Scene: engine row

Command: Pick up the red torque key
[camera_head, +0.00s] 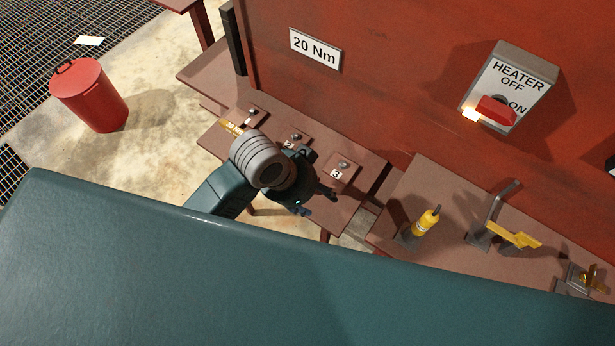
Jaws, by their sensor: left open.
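I cannot make out a red torque key in this view. My left gripper (319,202) is open over the front part of the low brown bench (372,170), beside the numbered blocks. Nothing shows between its fingers. My left arm and wrist hide part of the bench. My right gripper is not in view.
Blocks with bolts, one marked 3 (340,174), sit on the bench. A yellow bottle-like tool (426,222) and a yellow-handled tool (516,237) stand on the right bench (440,185). The red wall holds a "20 Nm" sign (315,48) and heater switch (510,85). A red bin (90,97) stands left.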

